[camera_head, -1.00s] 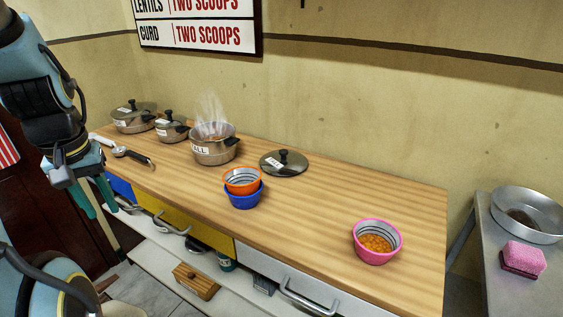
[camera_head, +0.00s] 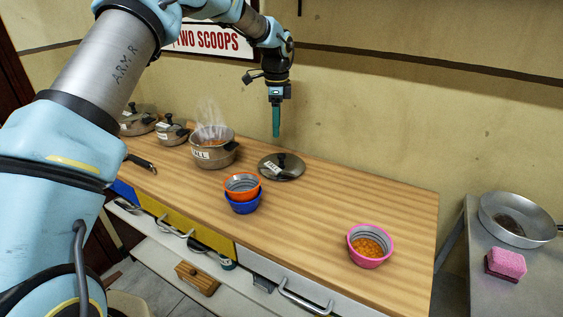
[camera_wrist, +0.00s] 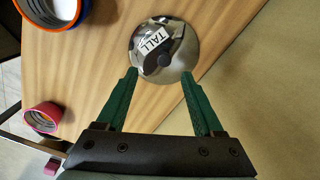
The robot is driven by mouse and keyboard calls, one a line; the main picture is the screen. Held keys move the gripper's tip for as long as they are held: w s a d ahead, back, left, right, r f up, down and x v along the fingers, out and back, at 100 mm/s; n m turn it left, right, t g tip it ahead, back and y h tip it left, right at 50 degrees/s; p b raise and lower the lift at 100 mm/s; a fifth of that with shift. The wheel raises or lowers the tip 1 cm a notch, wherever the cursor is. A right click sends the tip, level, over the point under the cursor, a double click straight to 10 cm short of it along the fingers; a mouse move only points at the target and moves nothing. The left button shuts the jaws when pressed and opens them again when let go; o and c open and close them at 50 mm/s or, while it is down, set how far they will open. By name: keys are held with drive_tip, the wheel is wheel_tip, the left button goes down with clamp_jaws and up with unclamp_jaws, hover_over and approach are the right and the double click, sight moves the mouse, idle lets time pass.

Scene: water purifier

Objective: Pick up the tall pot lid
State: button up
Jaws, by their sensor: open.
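The tall pot lid (camera_head: 272,170) lies flat on the wooden counter, a dark round lid with a black knob and a white label. In the wrist view the lid (camera_wrist: 148,66) shows its label reading "TALL", and it is ahead of my fingers. My gripper (camera_head: 276,134) points down above the lid, clear of it. In the wrist view my gripper (camera_wrist: 160,75) has its two green fingers spread wide with nothing between them. The open tall pot (camera_head: 212,156), steaming and labelled "ALL" as far as shows, stands left of the lid.
An orange bowl (camera_head: 242,183) sits in a blue bowl (camera_head: 244,206) in front of the lid. A pink bowl (camera_head: 357,260) of orange food stands at the right. Two lidded pots stand at the far left. The wall (camera_head: 370,110) is close behind. Counter right of the lid is clear.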

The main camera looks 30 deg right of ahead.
drive_tip(key=d, duration=0.2)
drive_tip(key=m+p, duration=0.1)
drive_tip(key=p, duration=0.1)
hover_over(282, 155)
wheel_tip(282, 155, down, 6)
drive_tip(key=shift+s+d+r, duration=0.15)
drive_tip(key=shift+w+f+p, duration=0.15)
drive_tip(key=shift+f+p, duration=0.55)
drive_tip(key=shift+f, duration=0.65)
drive_tip(key=shift+w+f+p, duration=0.15)
drive_tip(key=shift+f+p, duration=0.55)
drive_tip(key=shift+f, duration=0.6)
drive_tip(key=shift+c, duration=0.2)
clamp_jaws()
